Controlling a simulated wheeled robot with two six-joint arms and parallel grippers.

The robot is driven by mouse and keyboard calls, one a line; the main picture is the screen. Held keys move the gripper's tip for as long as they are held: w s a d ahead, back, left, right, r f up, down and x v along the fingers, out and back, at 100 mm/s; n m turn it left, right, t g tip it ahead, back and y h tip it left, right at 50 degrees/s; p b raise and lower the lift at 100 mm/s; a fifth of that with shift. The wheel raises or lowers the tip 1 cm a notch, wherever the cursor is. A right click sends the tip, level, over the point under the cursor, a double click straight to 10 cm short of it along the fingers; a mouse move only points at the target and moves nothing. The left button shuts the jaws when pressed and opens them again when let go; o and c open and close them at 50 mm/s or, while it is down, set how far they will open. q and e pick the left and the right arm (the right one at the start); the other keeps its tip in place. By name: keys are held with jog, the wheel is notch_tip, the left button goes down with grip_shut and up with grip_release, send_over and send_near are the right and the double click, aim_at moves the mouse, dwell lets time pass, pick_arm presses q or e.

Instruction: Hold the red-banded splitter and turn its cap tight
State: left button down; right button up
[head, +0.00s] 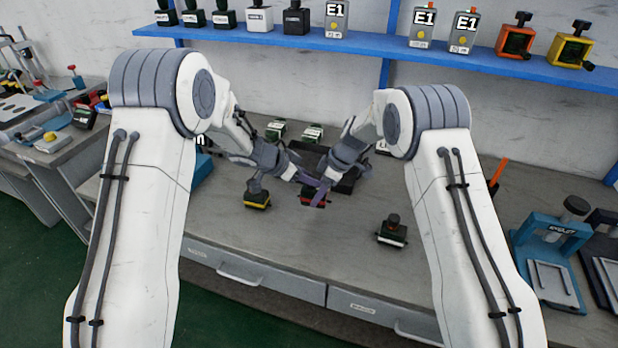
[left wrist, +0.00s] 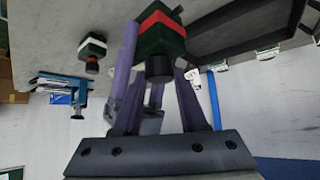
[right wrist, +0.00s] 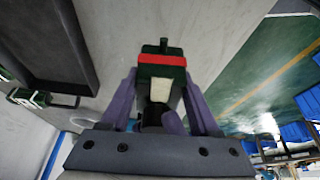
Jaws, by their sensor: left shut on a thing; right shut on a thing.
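The red-banded splitter (head: 312,201) is a small dark green block with a red band, held above the bench at the middle. In the left wrist view the splitter (left wrist: 168,22) has a round black cap (left wrist: 158,69) facing the camera. In the right wrist view the splitter (right wrist: 162,66) shows a pale label and a small dark knob on top. My left gripper (head: 300,178) and my right gripper (head: 326,184) meet at it, with purple fingers beside it. Both are shut on it; which finger pair grips the cap is partly hidden.
A yellow-banded splitter (head: 257,200) stands just left of the grippers. A white-banded one (head: 392,233) stands to the right. A dark tray (head: 346,184) lies behind, with green pieces (head: 312,132) further back. A blue press (head: 548,262) is at the far right; the front bench is mostly clear.

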pick_arm(q)
jog(key=c, duration=0.7)
grip_release()
jog(key=v, duration=1.2)
pick_arm(e)
jog(key=o, duration=1.5)
